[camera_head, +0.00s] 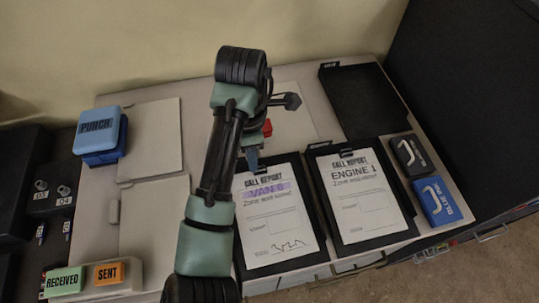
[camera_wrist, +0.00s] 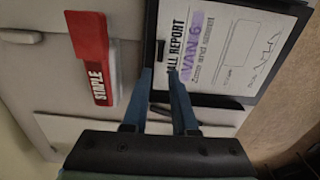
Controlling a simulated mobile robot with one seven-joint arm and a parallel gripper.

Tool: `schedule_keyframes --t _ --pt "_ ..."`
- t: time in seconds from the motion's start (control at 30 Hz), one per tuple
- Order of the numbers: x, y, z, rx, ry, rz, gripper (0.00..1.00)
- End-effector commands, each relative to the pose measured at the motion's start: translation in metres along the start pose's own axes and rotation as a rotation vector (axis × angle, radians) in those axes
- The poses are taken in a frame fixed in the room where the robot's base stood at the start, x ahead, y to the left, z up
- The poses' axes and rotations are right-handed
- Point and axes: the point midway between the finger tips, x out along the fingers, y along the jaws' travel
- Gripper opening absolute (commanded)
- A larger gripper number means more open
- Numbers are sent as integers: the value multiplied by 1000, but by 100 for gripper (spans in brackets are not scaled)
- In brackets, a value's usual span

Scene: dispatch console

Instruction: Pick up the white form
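Two white forms lie on black clipboards. The VAN 6 call report (camera_head: 268,215), with a purple highlight, is on the left clipboard; it also shows in the wrist view (camera_wrist: 225,45). The ENGINE 1 call report (camera_head: 358,200) is on the right clipboard. My gripper (camera_head: 253,158) is at the top edge of the VAN 6 form, partly hidden by my arm. The fingertips point at the clip end of the VAN 6 clipboard (camera_wrist: 152,28). Contact cannot be told.
A red stapler (camera_wrist: 93,60) lies beside the clipboard. A blue punch (camera_head: 100,135) and RECEIVED and SENT blocks (camera_head: 108,272) are at left. An empty black tray (camera_head: 365,100) is at back right, with black (camera_head: 410,153) and blue ink pads (camera_head: 436,200) at right.

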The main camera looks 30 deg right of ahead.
Motion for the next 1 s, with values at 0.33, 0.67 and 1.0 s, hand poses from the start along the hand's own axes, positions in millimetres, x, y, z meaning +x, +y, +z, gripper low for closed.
schedule_keyframes --t 0.33,0.67,1.0 --pt "44 0 6 -1 0 -2 26" --pt "48 0 6 0 0 -1 15" --pt "47 0 6 0 0 0 0"
